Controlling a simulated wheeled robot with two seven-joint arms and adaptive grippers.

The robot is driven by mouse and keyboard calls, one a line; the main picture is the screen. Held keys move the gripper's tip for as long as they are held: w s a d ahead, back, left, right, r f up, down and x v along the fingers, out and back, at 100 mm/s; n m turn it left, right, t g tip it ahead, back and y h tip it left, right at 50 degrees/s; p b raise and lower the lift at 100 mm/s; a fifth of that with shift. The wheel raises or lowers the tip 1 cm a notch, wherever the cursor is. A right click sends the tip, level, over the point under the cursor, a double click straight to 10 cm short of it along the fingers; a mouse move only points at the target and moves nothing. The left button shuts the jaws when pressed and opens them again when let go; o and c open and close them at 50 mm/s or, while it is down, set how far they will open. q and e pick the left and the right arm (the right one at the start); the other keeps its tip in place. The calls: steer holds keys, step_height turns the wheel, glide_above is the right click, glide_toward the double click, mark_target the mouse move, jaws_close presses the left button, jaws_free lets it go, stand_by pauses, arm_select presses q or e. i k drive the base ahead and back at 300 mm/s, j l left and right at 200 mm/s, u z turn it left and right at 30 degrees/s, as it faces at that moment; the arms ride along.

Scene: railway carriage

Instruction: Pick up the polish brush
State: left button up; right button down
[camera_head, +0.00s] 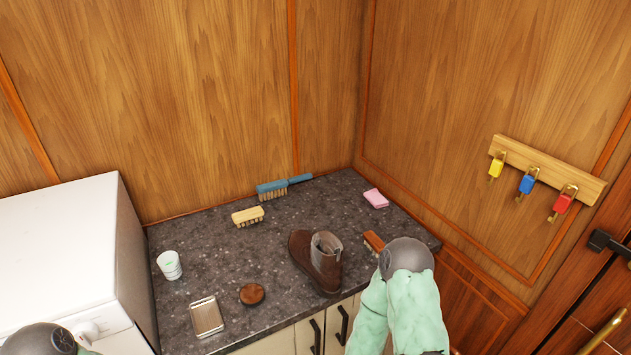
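Three brushes are on the dark speckled counter (222,254) in the head view, and I cannot tell for sure which is the polish brush. A brown wooden brush (373,241) lies at the right, just behind my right arm and partly hidden by it. A pale yellow block brush (248,215) with bristles down lies left of the middle. A blue brush (283,187) with a handle lies at the back by the wall. My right arm's joint and green sleeve stand at the counter's right front. Only a bit of my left arm shows at lower left. Neither gripper shows.
A brown boot (325,266) stands near the front edge, left of the brown brush. A round brown tin (252,294), a metal tin (206,317), a white cup (169,265) and a pink sponge (375,198) are spread around. A white appliance (60,240) borders the left.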

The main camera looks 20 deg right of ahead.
mark_target(374, 244)
steer(key=z, duration=1.1)
